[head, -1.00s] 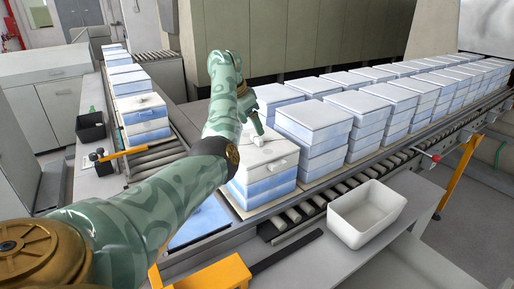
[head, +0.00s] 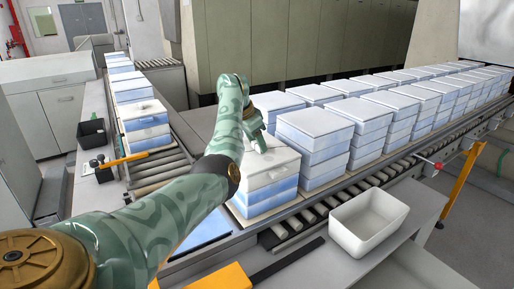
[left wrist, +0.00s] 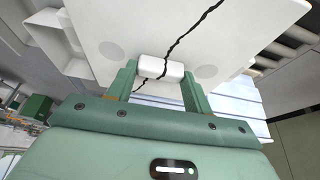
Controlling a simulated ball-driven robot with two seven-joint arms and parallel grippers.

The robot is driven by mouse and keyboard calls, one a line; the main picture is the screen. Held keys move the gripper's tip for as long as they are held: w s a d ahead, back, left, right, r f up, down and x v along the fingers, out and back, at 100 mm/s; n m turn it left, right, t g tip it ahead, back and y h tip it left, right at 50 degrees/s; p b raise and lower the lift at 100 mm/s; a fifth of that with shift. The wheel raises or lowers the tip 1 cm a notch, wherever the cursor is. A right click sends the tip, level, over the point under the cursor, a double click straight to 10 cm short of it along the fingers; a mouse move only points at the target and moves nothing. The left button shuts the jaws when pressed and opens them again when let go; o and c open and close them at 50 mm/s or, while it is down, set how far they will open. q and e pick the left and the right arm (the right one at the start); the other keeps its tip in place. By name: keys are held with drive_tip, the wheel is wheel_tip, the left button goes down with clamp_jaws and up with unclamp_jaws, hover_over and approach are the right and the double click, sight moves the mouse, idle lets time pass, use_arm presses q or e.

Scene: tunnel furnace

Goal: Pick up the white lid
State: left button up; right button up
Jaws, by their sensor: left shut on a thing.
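The white lid (head: 278,162) lies on top of the nearest white-and-blue stack (head: 268,198), below my left arm in the head view; I cannot tell whether it is slightly raised. In the left wrist view the lid (left wrist: 108,25) fills the upper middle, with a dark jagged crack across it. A white block-like knob (left wrist: 160,68) stands out from it. My left gripper (left wrist: 158,70) is shut on this knob, one finger on each side. In the head view my left gripper (head: 259,144) reaches down onto the lid and partly hides it. My right gripper is out of view.
Many white-and-blue stacks (head: 318,150) stand close behind and right of the lid along the roller conveyor (head: 320,208). A white basin (head: 368,221) sits on the grey bench at the front right. Another row of stacks (head: 143,117) stands at left.

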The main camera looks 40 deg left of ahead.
sight(256, 144)
use_arm(q)
drive_tip(key=shift+r, duration=0.2)
drive_tip(key=shift+r, duration=0.25)
wheel_tip(256, 144, up, 2)
drive_tip(key=shift+r, duration=0.15)
drive_tip(key=d+r+p, duration=0.2)
drive_tip(key=d+r, duration=0.8)
drive_tip(key=d, duration=0.4)
drive_tip(key=shift+p, duration=0.35)
drive_tip(key=shift+w+f, duration=0.1)
drive_tip(key=shift+w, duration=0.05)
